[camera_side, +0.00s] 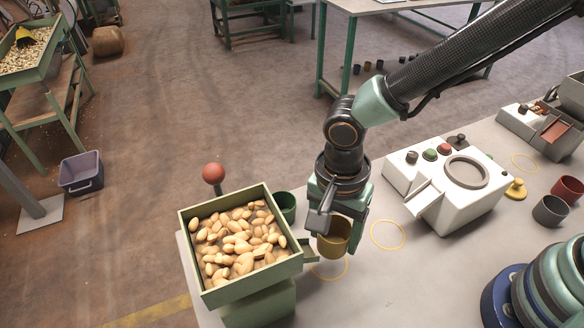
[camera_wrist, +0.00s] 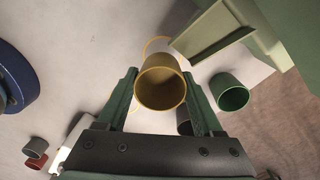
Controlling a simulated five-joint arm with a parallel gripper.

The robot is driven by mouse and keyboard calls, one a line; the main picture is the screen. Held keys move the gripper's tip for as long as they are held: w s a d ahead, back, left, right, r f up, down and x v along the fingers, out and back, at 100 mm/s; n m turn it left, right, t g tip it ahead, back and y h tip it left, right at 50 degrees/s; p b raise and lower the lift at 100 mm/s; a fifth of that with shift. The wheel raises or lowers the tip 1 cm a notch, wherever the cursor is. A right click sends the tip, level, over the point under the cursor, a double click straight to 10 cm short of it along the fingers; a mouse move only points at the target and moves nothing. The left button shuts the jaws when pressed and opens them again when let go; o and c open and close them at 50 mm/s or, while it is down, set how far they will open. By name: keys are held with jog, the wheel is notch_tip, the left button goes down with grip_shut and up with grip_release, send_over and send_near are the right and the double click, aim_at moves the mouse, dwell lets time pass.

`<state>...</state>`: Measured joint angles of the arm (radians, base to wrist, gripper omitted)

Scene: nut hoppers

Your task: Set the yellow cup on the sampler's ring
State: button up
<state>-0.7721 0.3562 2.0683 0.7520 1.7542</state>
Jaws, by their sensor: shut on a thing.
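The yellow cup (camera_side: 334,238) is upright between the fingers of my gripper (camera_side: 337,232), which is shut on it. In the wrist view the cup (camera_wrist: 161,90) shows its open mouth between both green fingers (camera_wrist: 162,98). It is by the spout of the nut hopper, over or near a yellow ring (camera_side: 327,271) on the table; I cannot tell how far above the table it is. A white machine (camera_side: 460,208) with a grey ring (camera_side: 466,172) on top stands to the right. A second yellow ring (camera_side: 388,235) lies on the table between cup and machine.
The green hopper (camera_side: 190,270) full of nuts stands left, with a green cup (camera_side: 286,205) behind it, also in the wrist view (camera_wrist: 231,93). Grey (camera_side: 550,210) and red (camera_side: 567,190) cups and a blue-green round object (camera_side: 545,290) are at right. Table before the machine is clear.

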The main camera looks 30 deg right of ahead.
jog(key=shift+f, duration=2.8)
jog(key=shift+f, duration=0.15)
jog(key=o, duration=1.5)
jog(key=shift+c, duration=0.2)
